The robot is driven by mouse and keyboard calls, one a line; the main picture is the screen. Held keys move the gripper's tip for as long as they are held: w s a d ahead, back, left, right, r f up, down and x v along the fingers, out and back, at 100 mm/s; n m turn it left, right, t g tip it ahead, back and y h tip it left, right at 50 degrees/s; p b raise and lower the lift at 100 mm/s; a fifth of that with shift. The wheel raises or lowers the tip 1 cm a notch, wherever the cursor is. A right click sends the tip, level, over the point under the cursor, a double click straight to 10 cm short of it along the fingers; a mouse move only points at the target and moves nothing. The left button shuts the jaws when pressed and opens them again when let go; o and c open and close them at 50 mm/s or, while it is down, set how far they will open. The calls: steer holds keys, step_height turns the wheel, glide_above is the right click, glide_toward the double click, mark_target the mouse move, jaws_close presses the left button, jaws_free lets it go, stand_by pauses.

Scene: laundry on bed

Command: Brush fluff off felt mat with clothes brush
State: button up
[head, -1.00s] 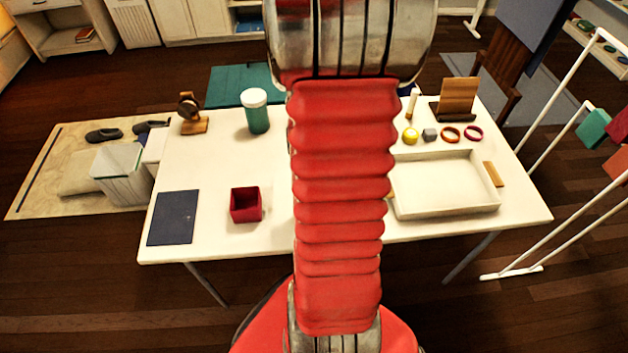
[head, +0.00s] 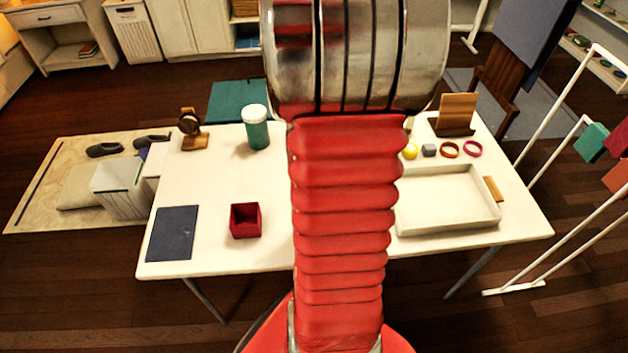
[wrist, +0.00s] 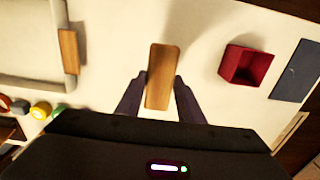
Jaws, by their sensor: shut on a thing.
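The felt mat (head: 172,233) is a flat dark blue rectangle at the left front of the white table. It also shows at the right edge of the wrist view (wrist: 297,70). I cannot make out fluff on it. In the wrist view my gripper (wrist: 162,88) is shut on a wooden piece, which I take to be the clothes brush (wrist: 162,72). Its plain wooden back faces the camera, and no bristles show. The brush is over bare white table, apart from the mat, with a red box between them. In the head view my arm hides gripper and brush.
The red open box (head: 245,220) stands right of the mat. A white tray (head: 450,231) with wooden handles is at the right. A drying rack is beyond the right edge.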

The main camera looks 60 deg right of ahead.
steer(key=shift+c, duration=0.6)
steer(key=shift+w+a, duration=0.1)
steer(key=shift+w, duration=0.2)
steer(key=w+a+r+n, duration=0.1)
steer(key=w+a+n, duration=0.3)
steer(key=w+a, duration=0.7)
steer(key=w+a+r+n, duration=0.1)
steer(key=w+a+n, duration=0.2)
steer(key=w+a, duration=0.75)
steer(key=w+a+n, duration=0.2)
steer(key=w+a, duration=0.5)
steer(key=a, duration=0.2)
steer(key=shift+w+a+r+n, duration=0.25)
steer(key=shift+w+a+n, duration=0.05)
steer(key=shift+a+n, duration=0.1)
